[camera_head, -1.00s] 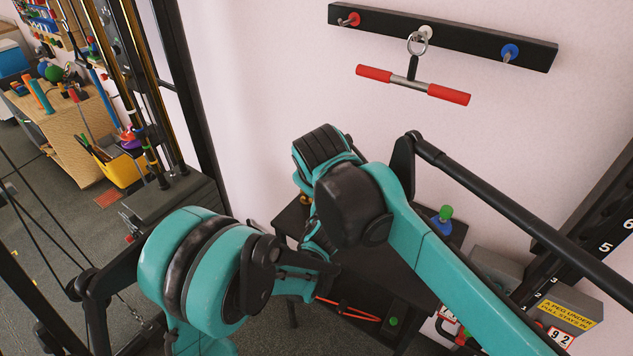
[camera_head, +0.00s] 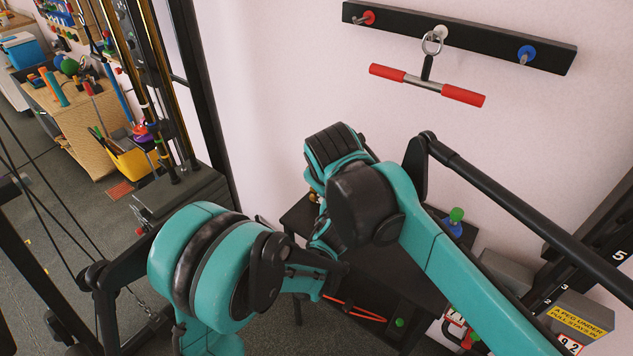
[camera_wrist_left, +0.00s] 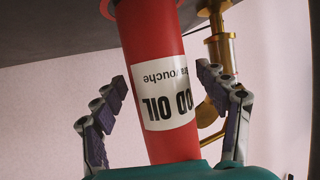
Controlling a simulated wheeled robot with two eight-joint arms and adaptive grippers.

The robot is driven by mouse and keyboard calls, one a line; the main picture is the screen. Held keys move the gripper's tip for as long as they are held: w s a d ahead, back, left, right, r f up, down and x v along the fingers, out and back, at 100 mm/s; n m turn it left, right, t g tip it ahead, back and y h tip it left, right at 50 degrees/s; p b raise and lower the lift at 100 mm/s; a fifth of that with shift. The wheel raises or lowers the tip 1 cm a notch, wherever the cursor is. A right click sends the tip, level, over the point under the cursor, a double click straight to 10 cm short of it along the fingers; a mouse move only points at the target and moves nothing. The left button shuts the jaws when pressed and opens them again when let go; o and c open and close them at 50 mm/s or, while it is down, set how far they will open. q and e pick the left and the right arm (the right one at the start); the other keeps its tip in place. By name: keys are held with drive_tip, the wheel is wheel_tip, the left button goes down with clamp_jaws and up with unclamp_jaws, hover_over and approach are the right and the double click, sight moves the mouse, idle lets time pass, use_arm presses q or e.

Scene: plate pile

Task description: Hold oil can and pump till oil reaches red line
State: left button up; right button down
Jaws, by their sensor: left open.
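The red oil can (camera_wrist_left: 158,45) with a white label reading OIL, upside down in the picture, fills the middle of the left wrist view. My left gripper (camera_wrist_left: 161,80) is open around it, one finger on each side; I cannot tell whether either finger touches it. A brass pump-like part (camera_wrist_left: 222,50) with a thin curved spout or tube stands to the right of the can. In the head view my arms hide the can, and only a small brass bit (camera_head: 313,197) shows beside them. No red line is visible. My right gripper is hidden behind its arm.
A dark table (camera_head: 383,273) stands under my arms against the pale wall, with a green-and-blue object (camera_head: 454,221) at its far right. A red-handled bar (camera_head: 425,85) hangs above. A grey box with a yellow label (camera_head: 576,319) is at the right.

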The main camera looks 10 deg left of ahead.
use_arm(q)
drive_tip(key=v, duration=1.2)
